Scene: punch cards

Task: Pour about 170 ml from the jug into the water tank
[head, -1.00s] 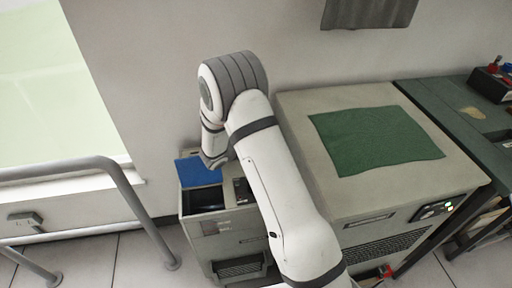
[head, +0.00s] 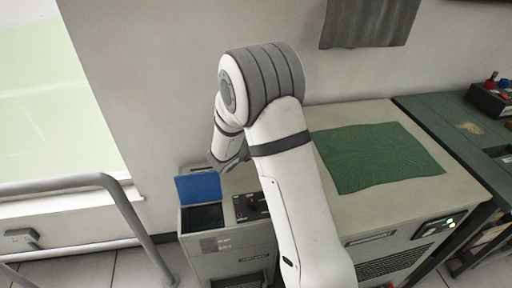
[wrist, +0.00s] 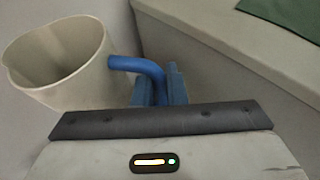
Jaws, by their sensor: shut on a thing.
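The jug (wrist: 92,84) is cream with a blue handle (wrist: 140,66) and fills the left of the wrist view. My gripper (wrist: 158,92) is shut on the handle. I look into the jug's open mouth, and no liquid surface is visible. I cannot tell its exact tilt. In the head view the jug is hidden by my arm. A low grey cabinet (head: 232,257) there has a blue flap (head: 198,188) standing behind a dark open compartment (head: 203,217), which looks like the water tank. My wrist is above and behind that cabinet.
A larger beige cabinet (head: 376,213) with a green cloth (head: 375,157) on top stands to the right. A grey rail (head: 128,215) is at the left. The wall is close behind. A dark green table (head: 446,119) is at the far right.

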